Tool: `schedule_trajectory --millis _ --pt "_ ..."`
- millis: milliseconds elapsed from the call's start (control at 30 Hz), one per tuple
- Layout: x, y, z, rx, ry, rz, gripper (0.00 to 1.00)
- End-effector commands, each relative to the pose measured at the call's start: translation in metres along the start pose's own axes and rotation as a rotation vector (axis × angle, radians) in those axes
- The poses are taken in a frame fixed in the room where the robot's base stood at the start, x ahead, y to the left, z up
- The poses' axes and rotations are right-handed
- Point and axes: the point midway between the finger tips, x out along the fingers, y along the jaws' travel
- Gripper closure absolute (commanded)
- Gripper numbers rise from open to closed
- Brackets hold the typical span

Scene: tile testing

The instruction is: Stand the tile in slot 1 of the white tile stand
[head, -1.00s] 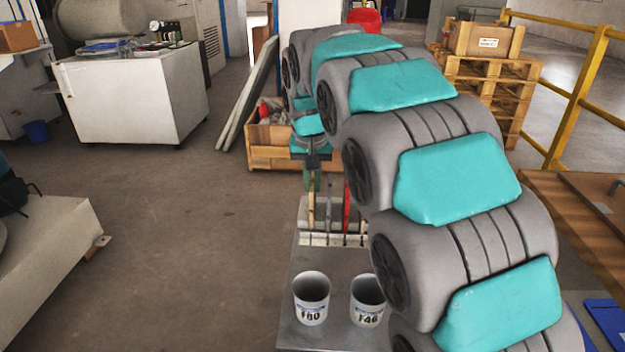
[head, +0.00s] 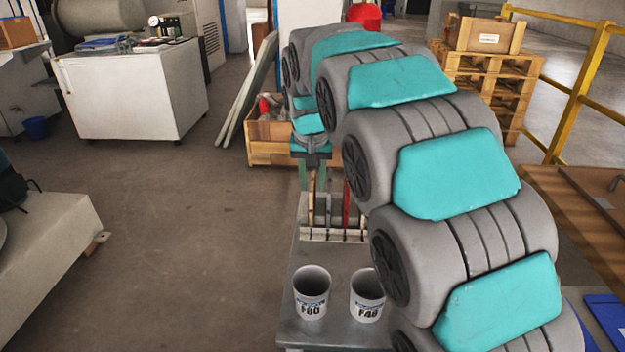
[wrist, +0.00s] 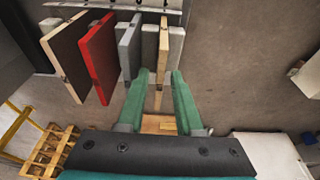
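The white tile stand (head: 333,236) is on the grey table beyond two cups, partly hidden by my arm. A thin tan tile (head: 311,197) stands upright at its left end. A grey tile (wrist: 128,52), a red tile (wrist: 97,57) and a dark brown tile (wrist: 69,52) stand in other slots. My gripper (wrist: 155,78) is open, its green fingers apart on either side of the tan tile (wrist: 162,62) with gaps on both sides. The slot numbers cannot be read, and the tile's lower edge is hard to see.
Two white cups (head: 311,293) (head: 367,295) stand on the near part of the grey table (head: 335,264). A wooden crate (head: 268,148) is on the floor behind the stand. A yellow railing (head: 578,85) is at right. Open floor lies to the left.

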Motion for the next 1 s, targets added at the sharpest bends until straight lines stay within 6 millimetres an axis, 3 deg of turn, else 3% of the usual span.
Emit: schedule_trajectory --millis 100,467,1000 --pt "0.000 0.000 0.000 0.000 0.000 0.000 0.54" --pt "-0.005 0.000 -0.001 0.000 0.002 -0.001 0.54" --pt "-0.075 0.000 -0.001 0.000 0.001 -0.001 0.54"
